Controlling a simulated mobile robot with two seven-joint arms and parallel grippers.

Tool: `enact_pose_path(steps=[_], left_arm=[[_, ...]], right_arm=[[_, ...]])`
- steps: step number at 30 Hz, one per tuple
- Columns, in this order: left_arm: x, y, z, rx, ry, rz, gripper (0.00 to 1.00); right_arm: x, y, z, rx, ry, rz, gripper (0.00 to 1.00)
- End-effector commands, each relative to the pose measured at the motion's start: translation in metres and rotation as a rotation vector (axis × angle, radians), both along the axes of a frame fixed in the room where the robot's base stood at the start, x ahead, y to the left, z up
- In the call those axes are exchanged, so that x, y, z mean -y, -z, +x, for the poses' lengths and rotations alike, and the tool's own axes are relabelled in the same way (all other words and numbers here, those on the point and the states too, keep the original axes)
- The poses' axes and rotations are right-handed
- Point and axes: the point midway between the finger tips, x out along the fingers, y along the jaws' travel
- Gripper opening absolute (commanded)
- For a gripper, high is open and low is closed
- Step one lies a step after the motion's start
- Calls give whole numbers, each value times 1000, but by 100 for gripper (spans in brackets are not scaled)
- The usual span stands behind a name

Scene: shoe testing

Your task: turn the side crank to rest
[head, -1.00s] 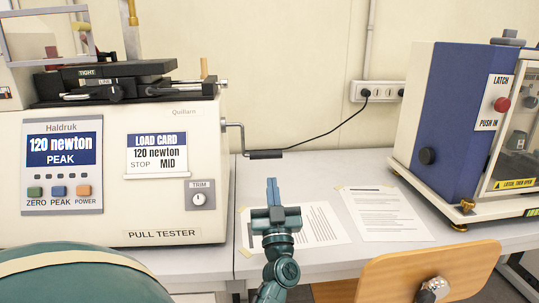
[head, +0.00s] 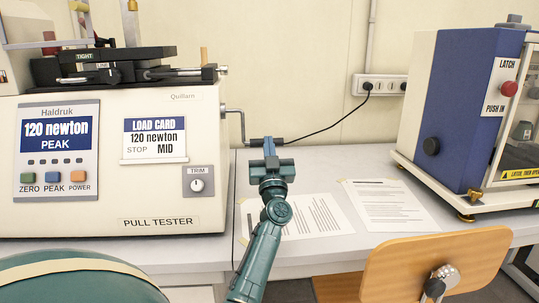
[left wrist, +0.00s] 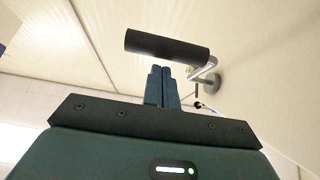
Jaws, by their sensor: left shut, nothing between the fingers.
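The pull tester (head: 110,190) stands at the left in the head view. Its side crank (head: 242,124) comes out of the right wall, bends down, and ends in a dark horizontal grip (head: 279,141). My left gripper (head: 268,146) is shut and empty, its fingers pointing up at the grip and hiding part of it. In the left wrist view, the black grip (left wrist: 167,46) lies just beyond the closed fingertips (left wrist: 161,72), with the metal crank arm (left wrist: 204,72) to its right. I cannot tell whether the fingers touch the grip. My right gripper is not in view.
Papers (head: 310,217) lie on the grey bench to the right of my left arm. A blue and white machine (head: 455,120) stands at the right. A black cable runs to a wall socket strip (head: 381,85). A wooden chair back (head: 435,265) stands in front.

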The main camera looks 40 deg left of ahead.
Motion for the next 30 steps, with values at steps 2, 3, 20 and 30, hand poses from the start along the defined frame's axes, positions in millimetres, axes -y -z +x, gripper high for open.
enact_pose_path(steps=[2, 3, 20, 30], left_arm=[[-1, 2, 1, -1, -1, 1, 0], [-1, 2, 1, -1, 0, 1, 0], [-7, 12, 5, 43, -2, 53, 0], [-14, 12, 12, 57, 0, 69, 0]], right_arm=[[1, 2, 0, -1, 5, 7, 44], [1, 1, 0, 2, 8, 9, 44], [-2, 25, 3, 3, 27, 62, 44], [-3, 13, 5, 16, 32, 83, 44]])
